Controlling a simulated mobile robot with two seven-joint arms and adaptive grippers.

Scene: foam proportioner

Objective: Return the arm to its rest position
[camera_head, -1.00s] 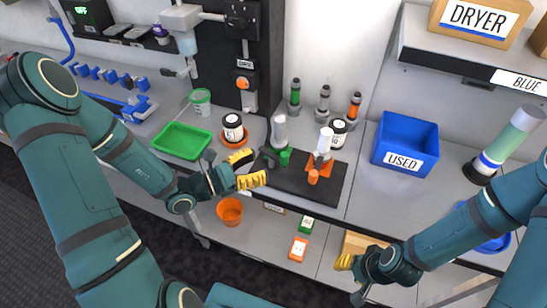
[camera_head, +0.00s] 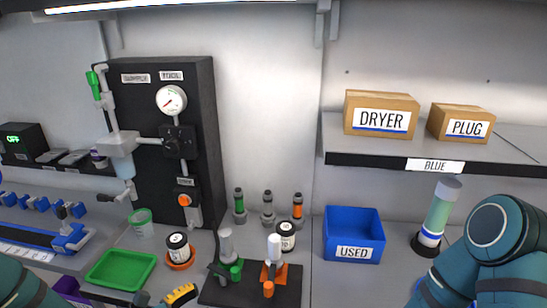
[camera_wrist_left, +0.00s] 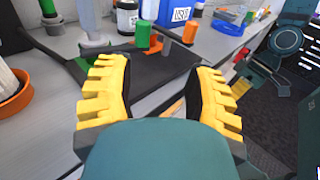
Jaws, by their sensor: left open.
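My left gripper (camera_head: 181,296) shows only in part at the bottom edge of the head view, at the front of the bench by the black mat. In the left wrist view its yellow fingers (camera_wrist_left: 160,85) are spread wide with nothing between them. My left arm (camera_head: 25,290) shows at the bottom left corner of the head view. My right arm (camera_head: 495,240) is at the right edge; its hand is outside that view. In the left wrist view, a yellow finger (camera_wrist_left: 240,88), apparently of my right gripper, shows small at the right; its opening is unclear.
The black mat (camera_head: 215,292) holds grey-white cylinders on green and orange stands. A green tray (camera_head: 121,270), a blue USED bin (camera_head: 353,234) and a capped column (camera_head: 437,213) stand on the bench. A shelf (camera_head: 450,162) with boxes overhangs the right side.

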